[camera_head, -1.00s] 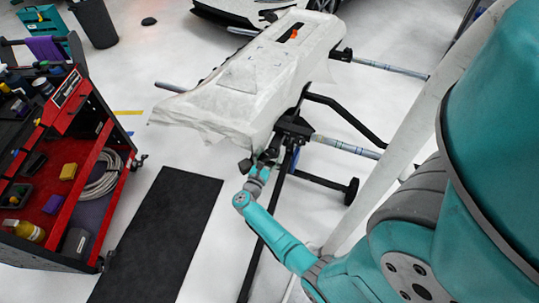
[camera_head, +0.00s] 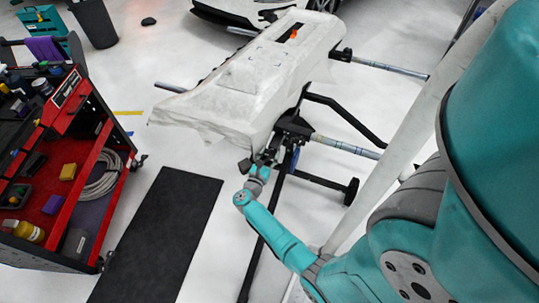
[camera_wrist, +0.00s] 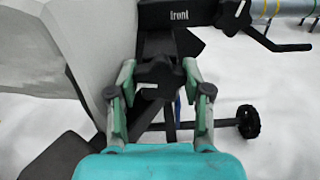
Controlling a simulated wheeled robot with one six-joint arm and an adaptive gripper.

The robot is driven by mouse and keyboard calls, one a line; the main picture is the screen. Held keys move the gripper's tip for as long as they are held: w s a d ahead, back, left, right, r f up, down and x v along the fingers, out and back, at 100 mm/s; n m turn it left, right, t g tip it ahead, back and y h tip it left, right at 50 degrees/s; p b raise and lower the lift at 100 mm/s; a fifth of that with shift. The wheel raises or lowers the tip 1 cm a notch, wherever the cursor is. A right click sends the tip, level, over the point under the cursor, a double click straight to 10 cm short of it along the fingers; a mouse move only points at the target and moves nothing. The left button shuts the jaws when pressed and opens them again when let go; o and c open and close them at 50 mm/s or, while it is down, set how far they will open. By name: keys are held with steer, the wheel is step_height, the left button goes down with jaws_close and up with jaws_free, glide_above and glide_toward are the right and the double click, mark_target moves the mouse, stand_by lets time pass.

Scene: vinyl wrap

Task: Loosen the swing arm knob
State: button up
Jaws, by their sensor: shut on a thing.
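The swing arm knob (camera_wrist: 160,74) is a dark, lobed knob in the wrist view, in front of the black bracket marked "front" (camera_wrist: 178,14). My gripper (camera_wrist: 159,66) has one green finger on each side of the knob and is shut on it. In the head view my gripper (camera_head: 261,166) is at the near end of the black stand (camera_head: 292,126). The knob is too small and too hidden there to make out.
A white wrapped panel (camera_head: 250,80) lies on the stand, close to my gripper. Black legs and a wheel (camera_head: 351,190) are to the right. A red tool cart (camera_head: 85,165) stands at left, a black mat (camera_head: 160,235) on the floor.

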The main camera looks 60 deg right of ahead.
steer(key=n, duration=0.7)
stand_by(0.3)
stand_by(0.3)
steer(key=o, duration=1.2)
steer(key=shift+f, duration=0.1)
